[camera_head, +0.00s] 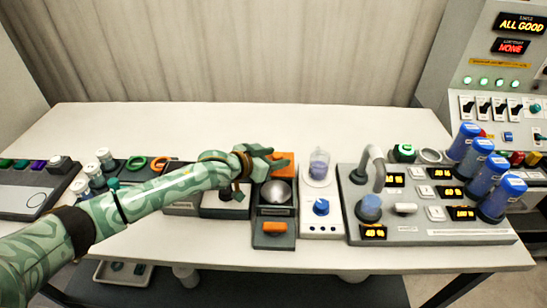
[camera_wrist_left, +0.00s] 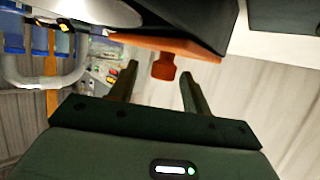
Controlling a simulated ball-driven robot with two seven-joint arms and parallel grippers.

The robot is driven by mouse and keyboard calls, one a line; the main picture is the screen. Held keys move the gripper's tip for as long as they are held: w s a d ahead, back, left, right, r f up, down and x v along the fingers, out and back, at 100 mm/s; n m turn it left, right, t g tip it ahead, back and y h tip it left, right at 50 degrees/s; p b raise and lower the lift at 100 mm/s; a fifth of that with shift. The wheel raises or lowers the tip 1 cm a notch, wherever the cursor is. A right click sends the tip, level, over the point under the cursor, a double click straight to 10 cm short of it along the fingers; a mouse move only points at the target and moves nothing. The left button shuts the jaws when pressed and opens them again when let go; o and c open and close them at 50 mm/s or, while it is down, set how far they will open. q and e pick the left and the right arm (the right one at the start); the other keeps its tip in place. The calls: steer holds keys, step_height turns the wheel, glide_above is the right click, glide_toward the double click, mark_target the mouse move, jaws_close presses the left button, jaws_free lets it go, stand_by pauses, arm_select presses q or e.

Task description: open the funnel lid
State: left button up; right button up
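The funnel station (camera_head: 262,226) is a dark unit with a round silver funnel bowl (camera_head: 277,192) in it. Its orange lid (camera_head: 284,161) shows behind the bowl, and the bowl is uncovered in the head view. My left gripper (camera_head: 268,157) is at the lid's left edge. In the left wrist view, its two fingers (camera_wrist_left: 158,92) are apart, with the lid's orange tab (camera_wrist_left: 163,66) showing between and ahead of the tips. I cannot tell whether they touch. The lid's plate (camera_wrist_left: 190,52) appears edge-on there. My right gripper is not in view.
An orange handle (camera_head: 275,228) is on the station's front. To the right stand a white unit with a blue knob (camera_head: 321,206) and a panel with a curved grey pipe (camera_head: 377,160) and blue cylinders (camera_head: 480,165). The table's back (camera_head: 200,120) is clear.

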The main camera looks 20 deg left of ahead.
arm_select(q)
steer(key=p+v, duration=0.4)
steer(key=v, duration=1.2)
steer(key=shift+p, duration=0.4)
steer(key=shift+s+a, duration=0.1)
steer(key=shift+a, duration=0.05)
